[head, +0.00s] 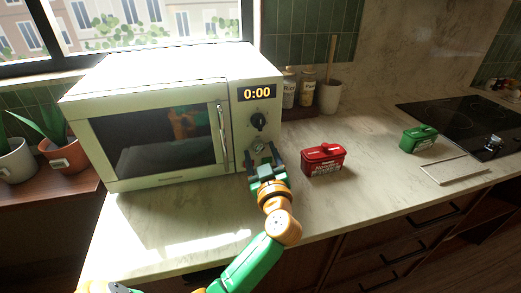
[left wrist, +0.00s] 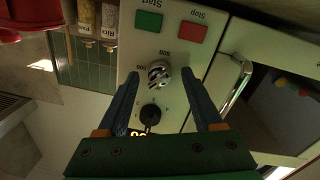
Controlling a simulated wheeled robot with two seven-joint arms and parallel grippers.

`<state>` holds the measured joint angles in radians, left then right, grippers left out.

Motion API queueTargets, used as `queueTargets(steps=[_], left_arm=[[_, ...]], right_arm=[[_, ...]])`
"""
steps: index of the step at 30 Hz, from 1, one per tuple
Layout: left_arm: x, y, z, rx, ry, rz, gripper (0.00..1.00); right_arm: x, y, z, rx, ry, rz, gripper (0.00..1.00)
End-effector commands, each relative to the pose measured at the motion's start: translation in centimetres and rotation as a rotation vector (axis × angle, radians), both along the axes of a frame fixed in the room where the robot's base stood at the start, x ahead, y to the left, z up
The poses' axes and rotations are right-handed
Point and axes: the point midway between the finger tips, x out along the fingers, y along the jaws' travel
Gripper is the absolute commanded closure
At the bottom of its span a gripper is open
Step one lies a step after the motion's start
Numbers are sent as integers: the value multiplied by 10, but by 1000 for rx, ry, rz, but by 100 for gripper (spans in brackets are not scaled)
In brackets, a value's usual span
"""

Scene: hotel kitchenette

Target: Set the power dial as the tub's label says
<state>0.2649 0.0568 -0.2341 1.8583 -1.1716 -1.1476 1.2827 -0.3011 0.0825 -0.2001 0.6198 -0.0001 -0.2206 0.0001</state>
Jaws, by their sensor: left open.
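The cream microwave (head: 170,75) has a panel with a 0:00 display (head: 257,93), an upper black dial (head: 258,121) and a lower dial. In the left wrist view, which is upside down, the lower dial (left wrist: 158,72) has watt-like numbers around it, including 600; its exact setting is unclear. My left gripper (head: 262,153) is open before the panel, fingertips either side of this dial in the wrist view (left wrist: 160,78). I cannot tell contact. A red tub (head: 323,162) and a green tub (head: 419,139) stand on the counter; their labels are too small to read. My right gripper is out of view.
Green Start (left wrist: 148,22) and red Stop (left wrist: 191,32) buttons sit beside the lower dial. The door handle (head: 221,128) is just left of the panel. Jars (head: 306,90) and a utensil crock (head: 330,97) stand behind. A board (head: 452,170) and hob (head: 465,120) lie right.

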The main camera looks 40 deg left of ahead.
Motion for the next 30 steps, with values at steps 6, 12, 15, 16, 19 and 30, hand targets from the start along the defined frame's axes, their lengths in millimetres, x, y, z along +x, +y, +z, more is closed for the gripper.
queueTargets(steps=[6, 12, 15, 16, 19, 30], left_arm=[[1, 1, -1, -1, -1, 1, 32], [1, 1, -1, 0, 0, 1, 86], [0, 1, -1, -1, 1, 1, 100], [0, 1, -1, -1, 1, 1, 100], [0, 1, -1, 1, 3, 1, 100], [0, 1, -1, 98, 118, 1, 100]], right_arm=[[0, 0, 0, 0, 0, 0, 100], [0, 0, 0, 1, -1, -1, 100], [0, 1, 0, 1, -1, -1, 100], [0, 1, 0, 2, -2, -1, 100], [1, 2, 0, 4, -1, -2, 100], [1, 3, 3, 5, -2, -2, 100]])
